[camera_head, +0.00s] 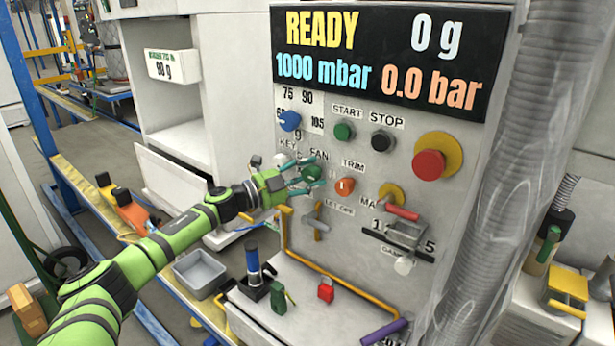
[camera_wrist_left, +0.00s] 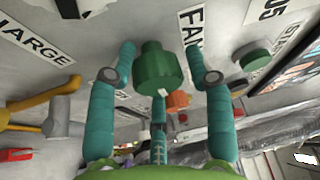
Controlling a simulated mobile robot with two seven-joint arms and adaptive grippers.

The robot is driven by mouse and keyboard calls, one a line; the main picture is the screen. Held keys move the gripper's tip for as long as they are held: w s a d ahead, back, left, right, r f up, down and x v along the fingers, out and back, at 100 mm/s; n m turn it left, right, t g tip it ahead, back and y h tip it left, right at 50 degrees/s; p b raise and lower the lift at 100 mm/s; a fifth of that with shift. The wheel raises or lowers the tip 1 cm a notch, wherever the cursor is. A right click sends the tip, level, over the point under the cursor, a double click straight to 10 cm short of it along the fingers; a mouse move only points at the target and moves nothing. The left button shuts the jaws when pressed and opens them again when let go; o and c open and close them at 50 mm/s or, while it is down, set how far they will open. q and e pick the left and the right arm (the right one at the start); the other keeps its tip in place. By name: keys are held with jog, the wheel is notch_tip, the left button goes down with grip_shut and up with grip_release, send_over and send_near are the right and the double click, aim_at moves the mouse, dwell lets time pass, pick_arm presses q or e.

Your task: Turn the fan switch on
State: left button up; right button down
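The fan switch is a green knob (camera_head: 312,174) below the FAN label (camera_head: 319,155) on the grey control panel (camera_head: 460,190). In the left wrist view the green knob (camera_wrist_left: 157,68) stands out between my teal fingers. My left gripper (camera_head: 303,174) is at the knob, one finger above it and one below in the head view. In the left wrist view my left gripper (camera_wrist_left: 158,60) is open, with a fingertip on each side of the knob and small gaps visible. Contact cannot be told. My right gripper is not in view.
An orange trim knob (camera_head: 345,187) sits just right of the fan knob. A blue dial (camera_head: 289,121), green start button (camera_head: 343,131), black stop button (camera_head: 382,140) and red emergency button (camera_head: 429,163) surround it. A yellow pipe (camera_head: 330,268) and a red padlock (camera_head: 325,290) are below.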

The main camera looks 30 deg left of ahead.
pick_arm(q)
jog(key=shift+d+r, duration=0.1)
jog(key=shift+d, duration=0.1)
jog(key=shift+a, duration=0.1)
jog(key=shift+s+a+f, duration=0.1)
jog(key=shift+s+f, duration=0.05)
jog(key=shift+f, duration=0.05)
jog(key=shift+s+a, duration=0.2)
jog(key=shift+s, duration=0.05)
jog(key=v, duration=1.1)
jog(key=shift+d+r, duration=0.2)
jog(key=shift+s, duration=0.1)
